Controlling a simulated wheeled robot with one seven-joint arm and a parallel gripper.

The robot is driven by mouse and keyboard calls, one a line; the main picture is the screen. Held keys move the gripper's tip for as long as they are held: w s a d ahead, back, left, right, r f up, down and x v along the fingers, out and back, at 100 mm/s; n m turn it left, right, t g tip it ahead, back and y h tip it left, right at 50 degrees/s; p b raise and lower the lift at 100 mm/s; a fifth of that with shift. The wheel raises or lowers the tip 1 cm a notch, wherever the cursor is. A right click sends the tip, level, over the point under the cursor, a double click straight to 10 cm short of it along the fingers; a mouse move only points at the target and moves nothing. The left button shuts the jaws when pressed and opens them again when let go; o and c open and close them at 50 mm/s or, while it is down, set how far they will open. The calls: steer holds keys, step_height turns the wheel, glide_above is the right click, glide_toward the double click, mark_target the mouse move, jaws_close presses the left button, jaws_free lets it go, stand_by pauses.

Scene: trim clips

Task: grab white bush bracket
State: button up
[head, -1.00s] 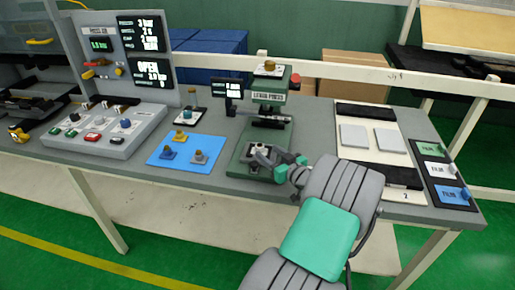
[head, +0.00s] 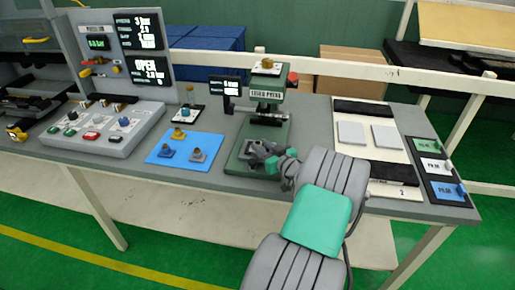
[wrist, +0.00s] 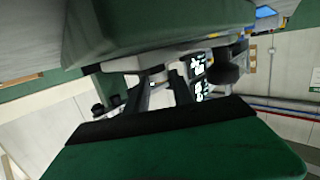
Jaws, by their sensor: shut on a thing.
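My gripper (head: 268,156) is low at the front of the green lever press (head: 238,158), above its base. In the wrist view its two green jaws with black edges (wrist: 160,120) fill the top and bottom. They are closed on a pale grey-white piece (wrist: 150,64), which I take for the white bush bracket. Most of that piece is hidden by the jaws, so its shape and whether it touches the press are unclear.
Left of the press, a blue mat (head: 212,142) carries several small brackets. Behind it is a small stand (head: 188,113). A control panel (head: 100,130) is farther left. A pale tray (head: 345,148) with two grey plates and labelled film pads (head: 437,167) lie right.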

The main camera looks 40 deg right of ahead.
jaws_close()
